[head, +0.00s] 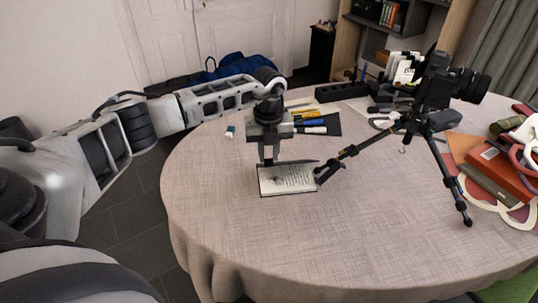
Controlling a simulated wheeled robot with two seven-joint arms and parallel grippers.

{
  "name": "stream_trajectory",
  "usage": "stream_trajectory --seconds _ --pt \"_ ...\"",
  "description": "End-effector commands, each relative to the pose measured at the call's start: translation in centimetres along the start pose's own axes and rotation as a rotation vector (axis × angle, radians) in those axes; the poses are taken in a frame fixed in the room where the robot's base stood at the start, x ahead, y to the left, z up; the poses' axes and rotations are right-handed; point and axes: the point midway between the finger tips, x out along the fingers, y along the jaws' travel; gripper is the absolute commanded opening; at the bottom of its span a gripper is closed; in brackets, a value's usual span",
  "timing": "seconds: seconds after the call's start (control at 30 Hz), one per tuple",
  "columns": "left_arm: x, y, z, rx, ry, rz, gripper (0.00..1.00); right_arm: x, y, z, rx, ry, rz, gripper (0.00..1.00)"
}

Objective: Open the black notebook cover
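The notebook (287,183) lies on the round table, left of the tripod, with a white page of writing and a small dark drawing facing up. A thin black edge shows around the page. A dark flap-like piece (328,170) stands at its right side by a tripod foot; I cannot tell whether it is the cover. My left gripper (269,162) points down at the notebook's far left edge. Its fingers are close together, and I cannot tell whether they touch the notebook or hold anything. My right gripper is out of view.
A camera (445,82) on a black tripod (447,170) spreads its legs right of the notebook. Pens and a dark folder (325,124) lie behind. Books (493,172) are piled at the right. The front of the tablecloth (330,240) is clear.

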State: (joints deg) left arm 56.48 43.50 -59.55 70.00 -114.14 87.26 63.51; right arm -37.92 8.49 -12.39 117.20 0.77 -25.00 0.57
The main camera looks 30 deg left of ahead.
Motion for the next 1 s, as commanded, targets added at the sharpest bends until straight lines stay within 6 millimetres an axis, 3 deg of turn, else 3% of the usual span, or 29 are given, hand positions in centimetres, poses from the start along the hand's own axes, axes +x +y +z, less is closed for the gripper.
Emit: stream_trajectory --seconds 1.0 --pt "-2.1 -0.1 3.3 -0.001 -0.003 -0.002 0.17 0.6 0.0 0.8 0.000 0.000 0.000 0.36"
